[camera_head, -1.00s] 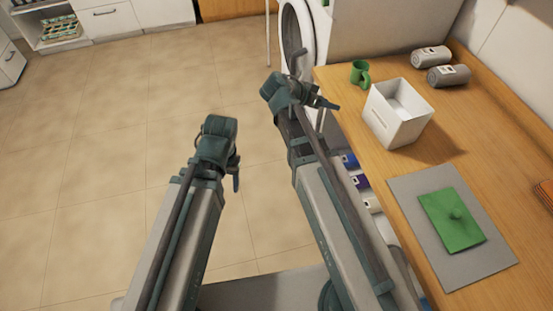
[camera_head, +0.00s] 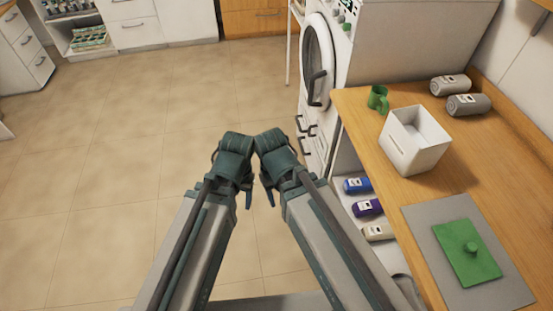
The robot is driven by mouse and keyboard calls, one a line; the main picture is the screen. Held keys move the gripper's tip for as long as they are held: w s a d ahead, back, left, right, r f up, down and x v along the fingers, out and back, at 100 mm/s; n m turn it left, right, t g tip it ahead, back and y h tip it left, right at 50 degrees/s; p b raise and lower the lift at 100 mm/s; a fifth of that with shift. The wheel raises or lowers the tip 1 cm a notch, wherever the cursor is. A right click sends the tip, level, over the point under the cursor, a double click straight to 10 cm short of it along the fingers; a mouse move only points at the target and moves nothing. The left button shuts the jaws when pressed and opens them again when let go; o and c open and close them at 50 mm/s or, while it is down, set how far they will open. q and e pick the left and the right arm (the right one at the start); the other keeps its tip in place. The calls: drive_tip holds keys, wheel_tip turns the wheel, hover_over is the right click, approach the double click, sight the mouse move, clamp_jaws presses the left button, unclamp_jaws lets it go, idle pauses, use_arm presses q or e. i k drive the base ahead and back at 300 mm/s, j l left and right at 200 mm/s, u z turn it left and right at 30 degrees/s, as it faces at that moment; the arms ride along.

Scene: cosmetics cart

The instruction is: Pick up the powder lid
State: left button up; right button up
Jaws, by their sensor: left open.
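My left gripper (camera_head: 247,196) is open, over the floor in the middle of the view, well left of the lid. My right gripper (camera_head: 269,194) hangs close beside the left one, also away from the counter. Its fingers are mostly hidden, so I cannot see how they stand. I see nothing held in either gripper.
A white box (camera_head: 407,152), a green mug (camera_head: 378,98) and two grey rolls (camera_head: 467,104) stand or lie on the counter (camera_head: 495,165). A white front-loading machine (camera_head: 385,45) is behind it. The floor (camera_head: 110,170) at left is clear.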

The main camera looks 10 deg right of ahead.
sight(472, 264)
drive_tip(key=i+j, duration=0.25)
drive_tip(key=i+j+z, duration=0.1)
drive_tip(key=i+j, duration=0.15)
drive_tip(key=j, duration=0.2)
drive_tip(key=z, duration=2.75)
